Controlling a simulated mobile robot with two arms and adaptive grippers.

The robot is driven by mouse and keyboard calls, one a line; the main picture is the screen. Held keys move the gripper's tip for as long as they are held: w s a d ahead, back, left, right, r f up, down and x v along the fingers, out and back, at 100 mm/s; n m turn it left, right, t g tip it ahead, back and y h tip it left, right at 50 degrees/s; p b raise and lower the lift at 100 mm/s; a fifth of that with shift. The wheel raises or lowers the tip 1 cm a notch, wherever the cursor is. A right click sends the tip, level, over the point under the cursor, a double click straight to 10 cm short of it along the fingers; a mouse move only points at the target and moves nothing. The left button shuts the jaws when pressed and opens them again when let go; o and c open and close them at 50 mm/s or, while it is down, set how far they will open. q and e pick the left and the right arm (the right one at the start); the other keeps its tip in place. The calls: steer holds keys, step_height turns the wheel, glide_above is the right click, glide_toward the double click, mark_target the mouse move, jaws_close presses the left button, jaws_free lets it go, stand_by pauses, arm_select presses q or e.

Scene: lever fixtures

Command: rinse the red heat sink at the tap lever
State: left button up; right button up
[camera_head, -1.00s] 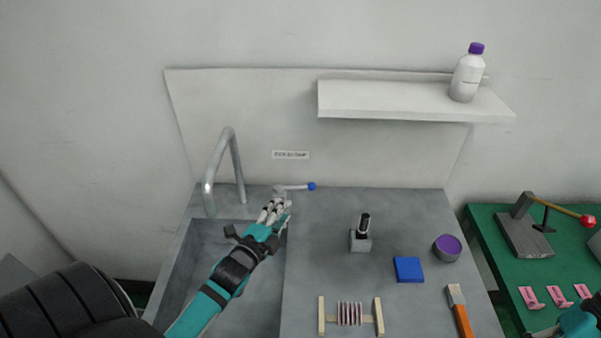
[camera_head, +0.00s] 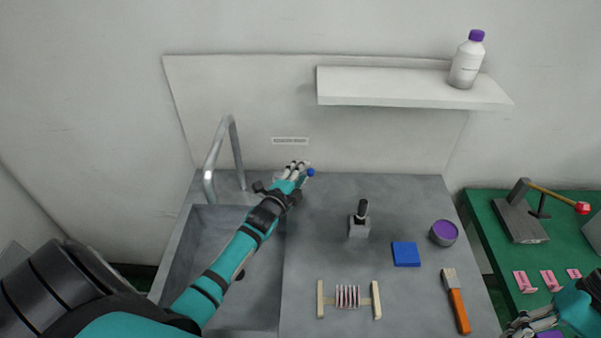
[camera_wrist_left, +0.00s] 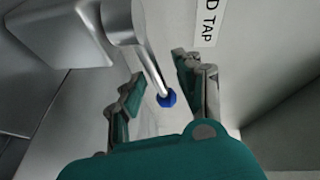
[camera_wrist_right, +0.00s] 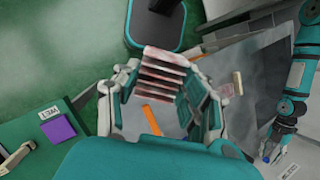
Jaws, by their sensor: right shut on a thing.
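The tap lever, a thin metal bar with a blue knob (camera_head: 311,173), sticks out at the back of the counter; its knob shows in the left wrist view (camera_wrist_left: 166,98). My left gripper (camera_head: 297,168) is at the lever, its fingers (camera_wrist_left: 155,85) open and apart on both sides of it. My right gripper (camera_head: 520,328), at the lower right, is shut on a finned block with pale red fins (camera_wrist_right: 163,78), which looks like the red heat sink. Its grip points are partly hidden. Another striped finned block (camera_head: 347,296) sits in a wooden rack (camera_head: 320,299) on the counter.
The grey sink (camera_head: 215,255) lies under the tap spout (camera_head: 233,150). A small fixture (camera_head: 360,222), blue pad (camera_head: 405,254), purple-topped cup (camera_head: 444,233) and orange-handled brush (camera_head: 457,303) stand on the counter. A green table (camera_head: 490,215) is at right, with a purple pad (camera_wrist_right: 59,129).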

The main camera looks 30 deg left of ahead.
arm_select(q)
jaws_close()
steer(key=shift+s+f, duration=0.1)
steer(key=shift+f, duration=0.05)
stand_by(0.4)
